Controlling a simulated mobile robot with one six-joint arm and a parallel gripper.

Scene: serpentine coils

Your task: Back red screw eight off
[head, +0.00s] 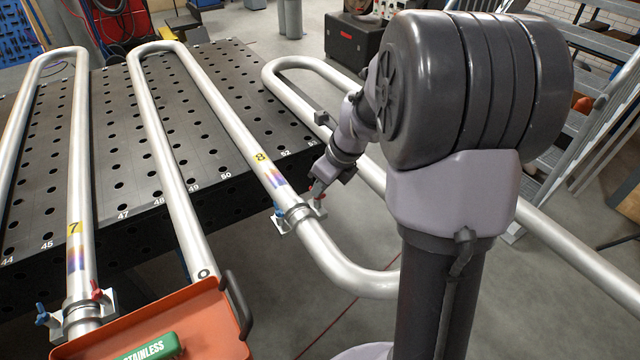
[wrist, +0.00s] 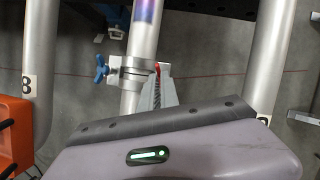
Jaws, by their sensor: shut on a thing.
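The pipe with the yellow label 8 (head: 260,157) carries a metal clamp (head: 297,214) near the table's front edge. The clamp has a blue screw (head: 278,209) on its left and a red screw (head: 321,199) on its right. In the wrist view the clamp (wrist: 134,72) sits around the pipe, with the blue screw (wrist: 101,69) at left and the red screw (wrist: 157,68) at right. My gripper (head: 317,187) reaches the red screw from above right. In the wrist view its narrow fingers (wrist: 157,92) are shut on the red screw and hide most of it.
Pipe seven's clamp (head: 80,312) also has blue and red screws. An orange tray (head: 215,325) with a green STAINLESS item (head: 150,348) stands at front left. The perforated black table (head: 110,150) lies under the coils. Pipe bends pass close around my arm.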

